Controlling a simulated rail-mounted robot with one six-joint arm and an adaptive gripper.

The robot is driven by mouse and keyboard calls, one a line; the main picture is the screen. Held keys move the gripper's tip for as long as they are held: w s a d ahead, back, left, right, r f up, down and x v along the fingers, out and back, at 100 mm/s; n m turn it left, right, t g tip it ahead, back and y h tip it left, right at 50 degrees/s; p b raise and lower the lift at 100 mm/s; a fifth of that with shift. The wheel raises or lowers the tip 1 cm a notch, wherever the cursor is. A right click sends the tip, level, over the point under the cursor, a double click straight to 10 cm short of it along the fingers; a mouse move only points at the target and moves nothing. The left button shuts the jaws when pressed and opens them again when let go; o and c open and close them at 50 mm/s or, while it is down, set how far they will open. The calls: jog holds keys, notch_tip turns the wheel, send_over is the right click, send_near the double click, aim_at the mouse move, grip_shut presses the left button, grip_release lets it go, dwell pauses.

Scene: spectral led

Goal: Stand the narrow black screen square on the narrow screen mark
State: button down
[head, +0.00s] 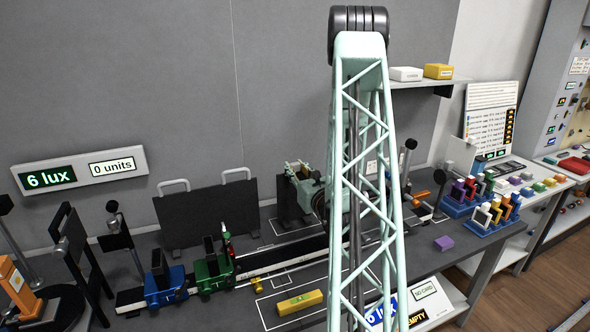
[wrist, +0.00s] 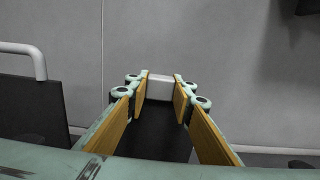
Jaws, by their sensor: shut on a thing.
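The narrow black screen (wrist: 152,135) hangs below my gripper (wrist: 163,88) in the wrist view. The pale fingers with tan pads are shut on its white handle (wrist: 160,88). In the head view, my gripper (head: 303,172) is at the back of the bench, partly hidden by my arm, with the dark screen (head: 288,207) looking upright beneath it. I cannot tell whether its foot touches the bench. A thin white outline (head: 277,246) shows on the bench near its foot; I cannot read whether it is the narrow screen mark.
A wide black screen (head: 205,218) with two handles stands left of it. A rail with blue (head: 165,285) and green (head: 213,272) carriages runs in front. The grey wall is close behind.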

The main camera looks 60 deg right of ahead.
jog(key=shift+f, duration=0.2)
dwell(0.3)
jog(key=c, duration=2.3)
grip_release()
jog(key=shift+r, duration=0.2)
jog(key=shift+s, duration=0.1)
jog(key=p+v, duration=0.1)
jog(key=v, duration=0.8)
jog(key=shift+a+p, duration=0.1)
jog(key=shift+p, duration=0.2)
jog(key=shift+s+a+p, duration=0.25)
jog(key=shift+s+p, duration=0.2)
jog(key=shift+p, duration=1.4)
jog(key=shift+p+v, duration=0.85)
jog(key=shift+p, duration=1.5)
